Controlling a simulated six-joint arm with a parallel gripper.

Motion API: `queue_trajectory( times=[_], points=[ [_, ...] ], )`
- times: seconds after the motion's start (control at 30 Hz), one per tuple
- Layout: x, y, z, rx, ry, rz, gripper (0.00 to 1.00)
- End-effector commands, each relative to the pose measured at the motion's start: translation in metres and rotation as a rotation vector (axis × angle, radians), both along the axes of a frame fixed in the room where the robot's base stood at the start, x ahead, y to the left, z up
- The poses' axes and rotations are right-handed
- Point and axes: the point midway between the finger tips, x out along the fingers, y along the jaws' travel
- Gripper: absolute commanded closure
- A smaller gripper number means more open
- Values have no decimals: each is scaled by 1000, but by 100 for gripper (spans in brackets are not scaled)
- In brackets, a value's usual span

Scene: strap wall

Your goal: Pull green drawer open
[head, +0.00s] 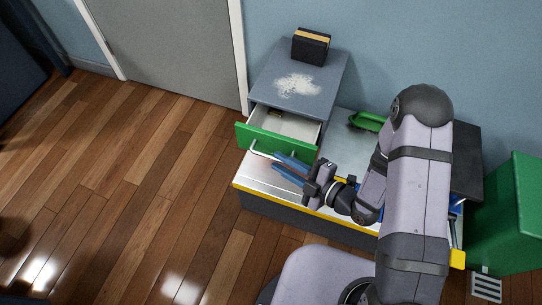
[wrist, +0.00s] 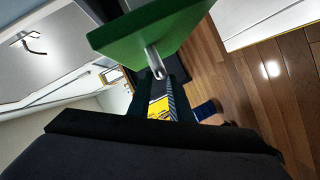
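The green drawer (head: 272,141) stands pulled out of a grey cabinet (head: 327,88), its pale inside showing. Its green front also fills the upper middle of the wrist view (wrist: 150,28). A thin metal handle (head: 254,147) sticks out from the front, and its end shows between my fingers in the wrist view (wrist: 154,62). My gripper (head: 275,161) is at the handle's right part, with its two blue fingers apart. A gap shows between the fingers in the wrist view (wrist: 158,95). I see no clear firm contact with the handle.
A dark box (head: 311,45) and a white powdery patch (head: 298,85) are on the cabinet top. A green object (head: 366,121) lies on the bench (head: 262,180), right of the cabinet. A green bin (head: 511,230) stands far right. The wooden floor (head: 150,165) at left is clear.

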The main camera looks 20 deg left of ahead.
Motion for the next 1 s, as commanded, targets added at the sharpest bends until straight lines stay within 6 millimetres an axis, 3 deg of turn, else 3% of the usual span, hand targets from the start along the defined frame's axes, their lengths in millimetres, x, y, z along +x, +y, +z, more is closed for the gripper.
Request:
queue_trajectory(
  times=[0.3, 0.73, 0.77, 0.83, 1.0],
  points=[
    [11, 33, -8, 1, -1, 3, 82],
    [14, 41, -9, 1, 1, -1, 82],
    [14, 41, -9, 1, 1, -1, 84],
    [14, 41, -9, 1, 1, -1, 100],
    [14, 40, -9, 0, 1, 0, 100]
  ],
)
